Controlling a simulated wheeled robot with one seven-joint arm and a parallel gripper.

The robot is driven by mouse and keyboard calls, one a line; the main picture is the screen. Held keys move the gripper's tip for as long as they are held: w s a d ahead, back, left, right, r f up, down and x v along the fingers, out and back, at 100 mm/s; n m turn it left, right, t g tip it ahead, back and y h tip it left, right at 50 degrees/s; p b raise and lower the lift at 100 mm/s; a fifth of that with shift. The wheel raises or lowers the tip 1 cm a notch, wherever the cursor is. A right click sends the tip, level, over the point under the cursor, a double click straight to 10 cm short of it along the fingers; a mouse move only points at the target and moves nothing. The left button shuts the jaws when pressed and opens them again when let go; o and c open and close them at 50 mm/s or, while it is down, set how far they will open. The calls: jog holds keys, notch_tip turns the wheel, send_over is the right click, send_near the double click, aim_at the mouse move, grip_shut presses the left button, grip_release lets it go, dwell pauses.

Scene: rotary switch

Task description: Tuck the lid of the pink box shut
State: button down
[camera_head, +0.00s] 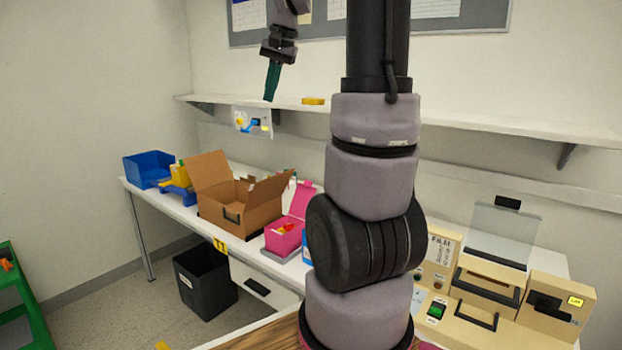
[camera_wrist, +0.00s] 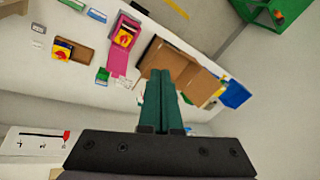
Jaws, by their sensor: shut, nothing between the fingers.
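The pink box (camera_head: 284,239) stands on the table, right of the cardboard box. Its lid (camera_head: 302,199) is open and stands up at the back. Red and yellow contents show inside. In the wrist view the pink box (camera_wrist: 119,47) lies at the upper left, with its lid (camera_wrist: 117,64) stretched out from it. My gripper (camera_head: 271,97) has dark green fingers pointing down. It is high above the table, in line with the shelf in the picture, and apart from the box. In the wrist view the fingers (camera_wrist: 160,78) are together and empty.
An open cardboard box (camera_head: 239,214) with raised flaps stands left of the pink box. A blue bin (camera_head: 147,170) is at the table's far left. A wall shelf (camera_head: 470,125) runs behind. Beige machines (camera_head: 490,295) stand at the right. A black bin (camera_head: 205,284) is on the floor.

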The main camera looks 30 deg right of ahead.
jog(key=w+d+f+m+g, duration=0.3)
jog(key=w+d+f, duration=0.85)
jog(key=d, duration=0.35)
jog(key=w+d+f+m+g, duration=0.2)
jog(key=w+d+f+m, duration=0.15)
jog(key=d+f, duration=0.8)
notch_tip(320, 180, down, 11)
jog(key=a, duration=0.2)
jog(key=shift+n+y, duration=0.3)
jog(key=shift+n, duration=0.15)
jog(key=a+r, duration=0.1)
jog(key=s+a, duration=0.1)
jog(key=a+r, duration=0.1)
jog(key=shift+s+a+r, duration=0.15)
jog(key=shift+s+r, duration=0.1)
jog(key=shift+r, duration=0.05)
jog(key=shift+a+t, duration=0.1)
jog(key=shift+t, duration=0.2)
